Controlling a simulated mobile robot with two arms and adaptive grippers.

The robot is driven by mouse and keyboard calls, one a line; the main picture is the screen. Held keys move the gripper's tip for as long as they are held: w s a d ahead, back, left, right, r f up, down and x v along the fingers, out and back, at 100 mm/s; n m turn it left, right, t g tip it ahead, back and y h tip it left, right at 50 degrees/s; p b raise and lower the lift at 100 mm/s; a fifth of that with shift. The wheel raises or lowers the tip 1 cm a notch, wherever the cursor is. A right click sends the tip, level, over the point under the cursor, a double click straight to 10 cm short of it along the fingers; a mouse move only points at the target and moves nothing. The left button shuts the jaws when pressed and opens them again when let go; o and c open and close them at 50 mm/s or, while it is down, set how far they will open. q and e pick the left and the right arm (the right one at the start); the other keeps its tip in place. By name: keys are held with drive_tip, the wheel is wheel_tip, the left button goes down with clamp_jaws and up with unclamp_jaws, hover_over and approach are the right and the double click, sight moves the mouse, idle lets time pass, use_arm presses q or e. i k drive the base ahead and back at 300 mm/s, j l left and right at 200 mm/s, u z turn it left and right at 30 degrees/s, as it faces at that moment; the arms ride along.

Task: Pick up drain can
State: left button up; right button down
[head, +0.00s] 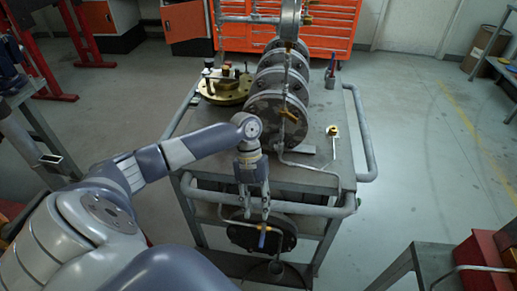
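A small grey can (276,268), which looks like the drain can, stands low at the front of the cart, beneath a thin drain pipe with a blue-handled valve (262,239). Only its upper part shows clearly, and it is small and dark. My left gripper (256,213) points down in front of the cart's near rail, above the can and slightly left of it in the picture. Its two fingers are apart with nothing seen between them. My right gripper is not in view.
The grey cart (327,170) carries a large flanged valve assembly (277,118) and a brass-coloured bonnet (227,88). Its near rail (310,211) runs beside my gripper. A dark round flange (278,236) sits behind the drain pipe. Red bins (485,252) stand at lower right.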

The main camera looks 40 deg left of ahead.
sight(276, 270)
drive_tip(key=k+l, duration=0.1)
drive_tip(key=l, duration=0.9)
drive_tip(key=k+l, duration=0.15)
drive_tip(key=l, duration=0.3)
